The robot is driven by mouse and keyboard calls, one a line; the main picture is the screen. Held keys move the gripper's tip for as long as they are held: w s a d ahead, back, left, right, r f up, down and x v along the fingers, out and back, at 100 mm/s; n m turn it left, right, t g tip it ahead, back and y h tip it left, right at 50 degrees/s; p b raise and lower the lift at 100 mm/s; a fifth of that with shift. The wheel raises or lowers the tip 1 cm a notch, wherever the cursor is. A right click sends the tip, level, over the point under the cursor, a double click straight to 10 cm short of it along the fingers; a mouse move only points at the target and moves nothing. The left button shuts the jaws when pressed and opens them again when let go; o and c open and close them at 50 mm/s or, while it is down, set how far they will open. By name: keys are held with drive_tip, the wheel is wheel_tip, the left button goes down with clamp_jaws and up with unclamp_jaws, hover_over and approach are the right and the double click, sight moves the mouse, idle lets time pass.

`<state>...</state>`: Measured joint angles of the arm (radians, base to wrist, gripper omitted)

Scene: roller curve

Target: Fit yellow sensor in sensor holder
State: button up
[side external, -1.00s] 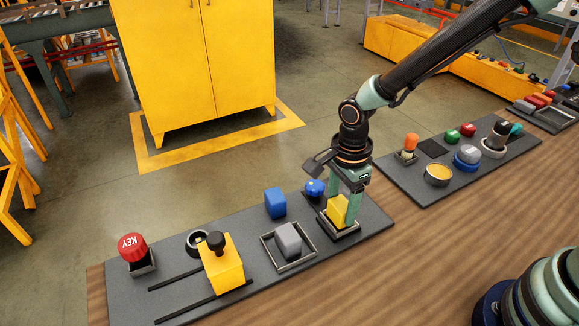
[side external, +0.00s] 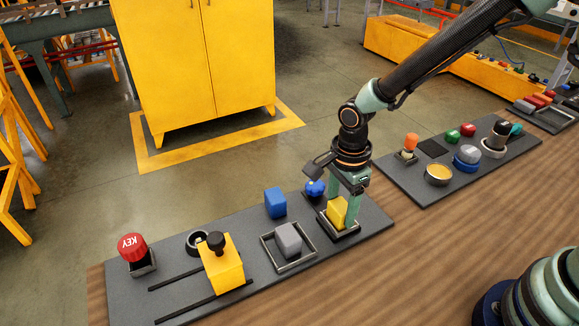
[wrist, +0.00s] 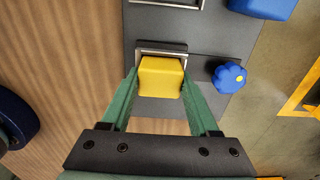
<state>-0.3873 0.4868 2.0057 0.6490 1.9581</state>
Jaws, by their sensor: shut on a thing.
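The yellow sensor (side external: 337,210) is a small yellow block between the two green fingers of my gripper (side external: 347,207). It also shows in the wrist view (wrist: 160,77), with a finger of my gripper (wrist: 160,95) on each side. The sensor holder (side external: 341,235) is a square metal-rimmed frame at the right end of the near grey board. The sensor is at the holder, its lower part inside or just over the rim; I cannot tell how deep it sits. In the wrist view the holder's rim (wrist: 162,47) shows beyond the block.
A blue knob (side external: 315,188) stands close behind the holder. A grey block (side external: 288,239) in a square frame and a blue block (side external: 275,203) are to the left. Farther left are a yellow slider block (side external: 221,265) and a red KEY button (side external: 132,247).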

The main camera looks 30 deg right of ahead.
drive_tip(key=shift+f, duration=0.1)
drive_tip(key=o, duration=1.5)
drive_tip(key=shift+c, duration=0.8)
drive_tip(key=shift+r, duration=3.55)
